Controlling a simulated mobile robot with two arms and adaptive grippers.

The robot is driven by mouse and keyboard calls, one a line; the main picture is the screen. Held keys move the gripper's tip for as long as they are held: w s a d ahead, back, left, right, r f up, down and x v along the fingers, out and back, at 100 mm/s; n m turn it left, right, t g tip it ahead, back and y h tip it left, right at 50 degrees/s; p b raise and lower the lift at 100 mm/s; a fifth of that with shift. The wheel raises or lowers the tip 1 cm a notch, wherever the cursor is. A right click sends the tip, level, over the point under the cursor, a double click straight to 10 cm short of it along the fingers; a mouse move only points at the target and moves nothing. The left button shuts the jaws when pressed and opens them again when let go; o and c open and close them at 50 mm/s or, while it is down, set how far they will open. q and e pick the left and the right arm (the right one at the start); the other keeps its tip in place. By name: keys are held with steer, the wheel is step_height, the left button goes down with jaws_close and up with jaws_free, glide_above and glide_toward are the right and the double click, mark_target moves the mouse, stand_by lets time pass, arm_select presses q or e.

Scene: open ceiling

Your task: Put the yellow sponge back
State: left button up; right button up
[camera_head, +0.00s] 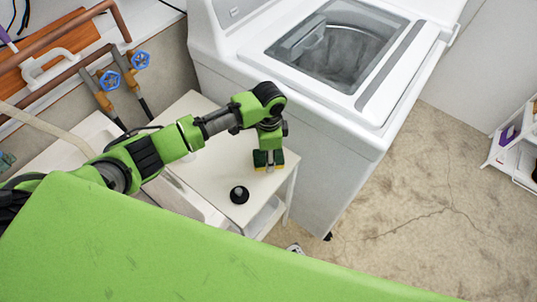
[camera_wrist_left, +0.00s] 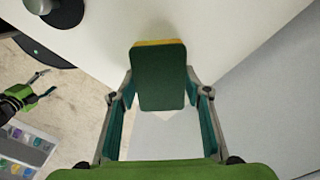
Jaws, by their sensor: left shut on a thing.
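The sponge (camera_wrist_left: 160,80) shows a dark green face and a thin yellow edge in the left wrist view. My left gripper (camera_head: 268,160) is shut on it, with one finger on each side. In the head view the sponge's yellow lower edge (camera_head: 260,168) shows below the fingers, over the right part of a small white table (camera_head: 210,165). I cannot tell whether the sponge touches the tabletop. My right gripper (camera_wrist_left: 42,98) shows at the left of the left wrist view, with its fingers apart and empty.
A black round object (camera_head: 239,194) stands on the table, left of the sponge. A white washing machine (camera_head: 300,130) with a glass lid rises just behind and right. Pipes with blue valves (camera_head: 140,60) are at left. A white shelf (camera_head: 515,150) stands far right.

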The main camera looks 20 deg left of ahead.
arm_select(q)
steer(key=o, duration=1)
steer(key=shift+f, duration=0.1)
step_height(320, 180, up, 12)
steer(key=shift+r+b, duration=0.15)
steer(key=shift+b, duration=0.2)
